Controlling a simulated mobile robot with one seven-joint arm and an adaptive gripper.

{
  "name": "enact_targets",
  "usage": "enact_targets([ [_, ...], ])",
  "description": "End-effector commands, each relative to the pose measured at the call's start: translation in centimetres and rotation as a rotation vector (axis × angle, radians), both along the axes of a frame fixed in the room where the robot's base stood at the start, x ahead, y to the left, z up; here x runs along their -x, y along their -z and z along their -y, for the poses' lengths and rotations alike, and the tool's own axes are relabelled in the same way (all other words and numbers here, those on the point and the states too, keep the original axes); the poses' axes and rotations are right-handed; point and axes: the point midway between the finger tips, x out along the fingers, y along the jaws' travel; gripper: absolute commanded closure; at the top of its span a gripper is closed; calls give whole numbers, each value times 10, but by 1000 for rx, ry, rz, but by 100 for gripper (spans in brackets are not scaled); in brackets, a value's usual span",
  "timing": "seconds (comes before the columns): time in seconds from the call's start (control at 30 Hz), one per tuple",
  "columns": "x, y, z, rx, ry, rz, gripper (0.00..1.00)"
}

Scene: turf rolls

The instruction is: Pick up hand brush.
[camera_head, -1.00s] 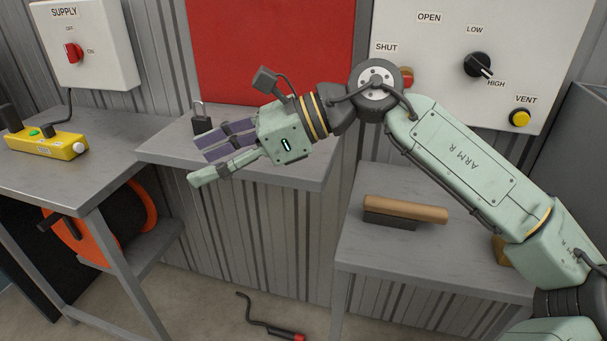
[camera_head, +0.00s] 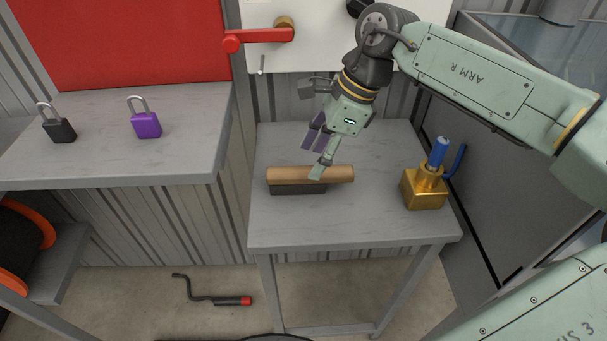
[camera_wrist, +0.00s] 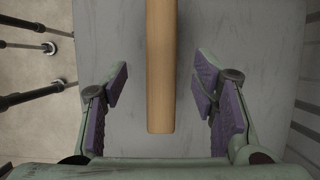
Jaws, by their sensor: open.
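The hand brush lies on the right-hand grey table, with a tan wooden back and handle (camera_head: 290,175) and a dark bristle block (camera_head: 297,189) under its left part. My gripper (camera_head: 318,155) is open above the handle's right part, fingers pointing down. In the wrist view the handle (camera_wrist: 161,65) runs from the top edge to between my open fingers (camera_wrist: 160,105). Clear gaps show on both sides of it, and its end is visible between the purple pads. The bristles are hidden there.
A brass-coloured block with a blue cylinder (camera_head: 425,188) stands on the same table (camera_head: 340,225), right of the brush. A purple padlock (camera_head: 145,122) and a black padlock (camera_head: 58,128) sit on the left table. A red-ended crank (camera_head: 212,293) lies on the floor.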

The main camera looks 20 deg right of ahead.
Motion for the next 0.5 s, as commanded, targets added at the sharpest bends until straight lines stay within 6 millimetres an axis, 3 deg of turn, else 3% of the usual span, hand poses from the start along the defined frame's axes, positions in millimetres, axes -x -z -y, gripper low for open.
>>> enact_targets([
  [0.5,-5,50,-18,-2,0,0,47],
])
